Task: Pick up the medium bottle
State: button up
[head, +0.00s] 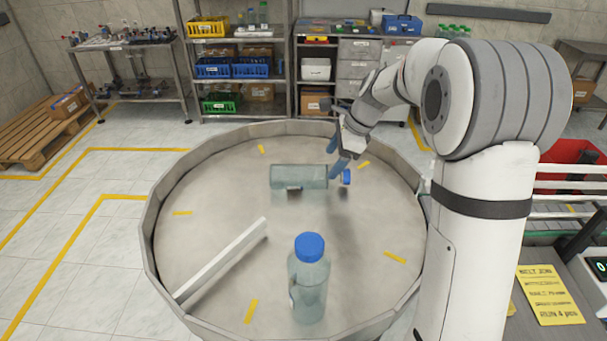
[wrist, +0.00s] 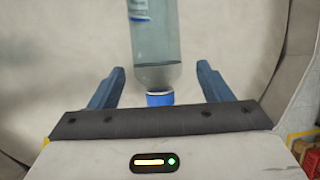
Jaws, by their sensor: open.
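A clear bottle (head: 300,177) with a blue cap (head: 346,177) lies on its side on the round metal table (head: 215,225), cap to the right. A second clear bottle (head: 308,290) with a blue cap stands upright near the front. Their sizes are hard to compare, so I cannot tell which is the medium one. My gripper (head: 338,157) is open and empty at the cap end of the lying bottle. In the wrist view, a bottle (wrist: 155,45) shows between my blue fingers, its blue cap (wrist: 160,98) close to the palm. Contact with the fingers is not visible.
A pale bar (head: 222,262) crosses the table's left part, and a raised rim (head: 150,235) surrounds the table. Yellow marks lie on its surface. Shelves with crates stand behind. A yellow sign (head: 549,294) is at right. The table's left rear is clear.

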aim_at(322, 175)
jog(key=x, duration=0.3)
jog(key=p+x, duration=0.1)
jog(key=x, duration=0.3)
jog(key=shift+s+a, duration=0.1)
jog(key=shift+s, duration=0.1)
jog(key=shift+c, duration=0.2)
jog(key=shift+r, duration=0.1)
jog(key=c, duration=1.2)
